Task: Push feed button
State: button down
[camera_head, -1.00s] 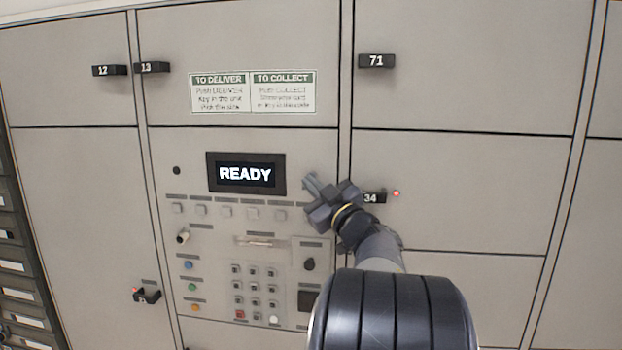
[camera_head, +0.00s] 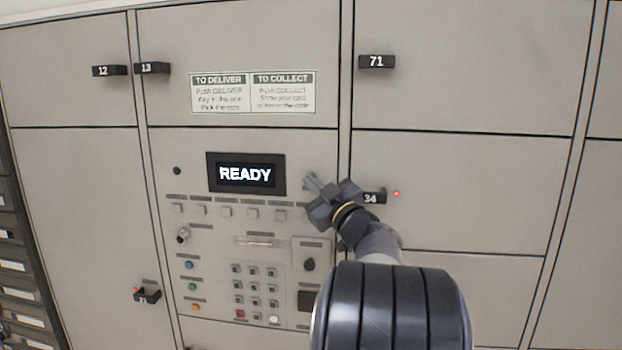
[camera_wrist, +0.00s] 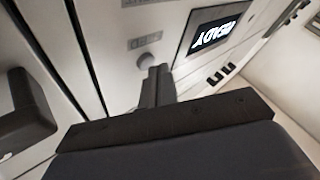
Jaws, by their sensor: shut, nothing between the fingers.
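A small round grey button (camera_wrist: 149,61) with a small label above it shows in the wrist view, just beyond my fingertips. The label's text is too blurred to read, so I cannot tell if it is the feed button. My gripper (camera_head: 312,183) is shut and empty, at the right edge of the control panel (camera_head: 215,143), right of the READY display (camera_head: 245,174). In the wrist view my gripper (camera_wrist: 158,75) points at the round button; I cannot tell whether it touches. In the head view my gripper hides that spot.
The 34 handle (camera_head: 372,198) juts out right beside my gripper; a dark handle (camera_wrist: 25,120) also shows in the wrist view. Below the display are a row of square buttons (camera_head: 226,212), a keypad (camera_head: 256,287) and a dark knob (camera_head: 309,264).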

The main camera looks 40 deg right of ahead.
jog(key=shift+w+d+r, duration=0.1)
jog(key=shift+w+d, duration=0.15)
jog(key=shift+d, duration=0.05)
dwell(1.0)
jog(key=shift+s, duration=0.1)
jog(key=shift+s+a+f, duration=0.1)
jog(key=shift+f, duration=0.1)
jog(key=shift+s+a, duration=0.2)
jog(key=shift+s, duration=0.15)
jog(key=s+a, duration=0.1)
jog(key=a, duration=0.1)
jog(key=s+a+b, duration=0.1)
jog(key=s+a, duration=0.1)
jog(key=shift+s, duration=0.1)
dwell(0.5)
jog(key=shift+d, duration=0.1)
dwell(1.3)
